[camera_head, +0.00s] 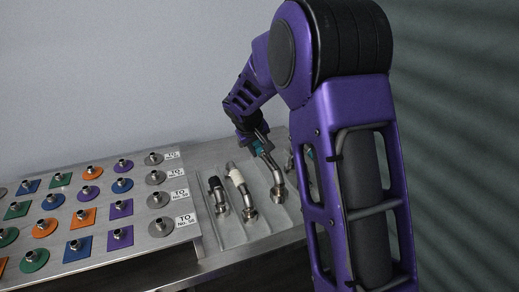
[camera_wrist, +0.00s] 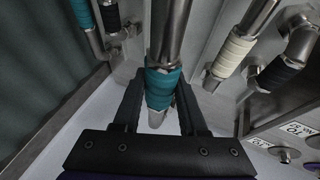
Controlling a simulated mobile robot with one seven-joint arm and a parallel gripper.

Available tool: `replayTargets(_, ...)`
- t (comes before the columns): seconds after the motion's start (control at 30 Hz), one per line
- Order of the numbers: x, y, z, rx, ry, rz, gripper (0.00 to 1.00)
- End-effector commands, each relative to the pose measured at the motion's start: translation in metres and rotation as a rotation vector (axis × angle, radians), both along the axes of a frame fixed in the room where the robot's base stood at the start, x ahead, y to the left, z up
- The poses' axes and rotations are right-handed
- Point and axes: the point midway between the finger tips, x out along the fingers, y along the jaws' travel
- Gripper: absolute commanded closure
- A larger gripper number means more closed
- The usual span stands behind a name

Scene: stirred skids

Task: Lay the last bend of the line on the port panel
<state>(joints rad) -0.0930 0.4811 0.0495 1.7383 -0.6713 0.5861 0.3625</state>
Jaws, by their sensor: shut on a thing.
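My gripper (camera_head: 257,146) is at the far end of the tray, shut on the teal-banded bend (camera_head: 274,172). In the wrist view my gripper's two dark fingers (camera_wrist: 160,92) stand either side of the teal band (camera_wrist: 163,82). The bend's steel tube runs away from the fingers. I cannot tell whether it rests on the tray or is just clear of it. The port panel (camera_head: 140,247) lies at the left, with rows of steel ports on coloured squares and discs. Its right column has grey discs beside "TO" labels (camera_head: 180,197).
A white-banded bend (camera_head: 237,182) and a black-banded bend (camera_head: 218,195) lie in the tray (camera_head: 262,226) left of the held one. Another teal-banded bend (camera_wrist: 85,15) lies on the other side, mostly hidden by my arm in the head view. A wall stands behind.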

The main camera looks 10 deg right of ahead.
Motion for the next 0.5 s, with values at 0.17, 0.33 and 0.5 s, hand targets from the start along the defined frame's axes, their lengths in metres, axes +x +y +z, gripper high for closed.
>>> replayTargets(0.17, 0.001, 0.000, 0.011, 0.000, -0.003, 0.000, 1.00)
replayTargets(0.33, 0.001, 0.000, 0.028, 0.000, -0.003, 0.000, 1.00)
replayTargets(0.5, 0.001, 0.000, 0.044, 0.000, -0.003, 0.000, 1.00)
